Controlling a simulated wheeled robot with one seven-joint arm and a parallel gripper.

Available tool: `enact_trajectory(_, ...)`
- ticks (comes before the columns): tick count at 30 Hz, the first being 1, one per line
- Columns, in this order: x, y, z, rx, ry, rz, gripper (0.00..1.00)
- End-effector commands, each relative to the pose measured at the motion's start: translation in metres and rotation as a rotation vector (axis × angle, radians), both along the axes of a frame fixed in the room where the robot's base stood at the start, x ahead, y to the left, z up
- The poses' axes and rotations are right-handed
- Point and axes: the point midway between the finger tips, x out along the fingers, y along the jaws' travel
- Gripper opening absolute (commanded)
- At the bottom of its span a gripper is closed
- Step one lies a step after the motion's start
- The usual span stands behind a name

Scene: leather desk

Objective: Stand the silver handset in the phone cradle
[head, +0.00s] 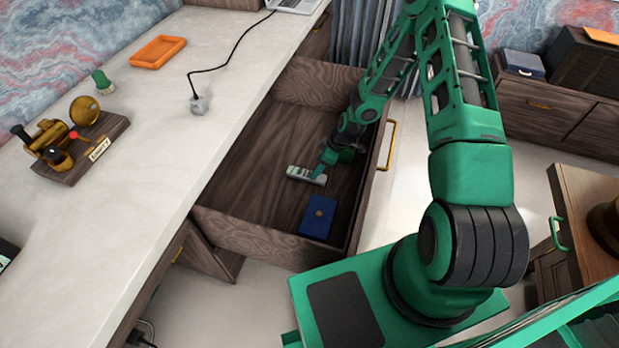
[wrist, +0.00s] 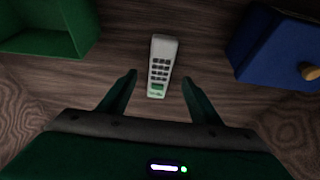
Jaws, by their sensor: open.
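The silver handset (head: 304,175) lies flat in the open desk drawer. In the wrist view the handset (wrist: 160,62) shows its keypad and a green screen facing up, the screen end nearer my gripper. My gripper (wrist: 159,78) is open and reaches down into the drawer. Its fingers show on either side of the handset's screen end, with gaps on both sides. I cannot tell whether the fingertips are down at its height. A small grey stand with a black cable (head: 200,104) on the desk top looks like the phone cradle; its slot is too small to make out.
The drawer (head: 245,232) also holds a blue box with a knob (head: 318,217) and, in the wrist view, a green open box (wrist: 62,42). The desk top carries an orange tray (head: 158,52), a small cactus (head: 102,81) and a brass ornament (head: 85,140). The desk around the stand is clear.

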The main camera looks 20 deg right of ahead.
Motion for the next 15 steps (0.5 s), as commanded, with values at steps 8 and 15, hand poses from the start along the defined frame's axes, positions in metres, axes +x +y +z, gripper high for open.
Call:
enact_trajectory(8,0.005,0.006,-0.016,-0.001,-0.001,0.001,0.58)
enact_trajectory(15,0.010,0.016,-0.042,0.001,0.002,0.002,0.58)
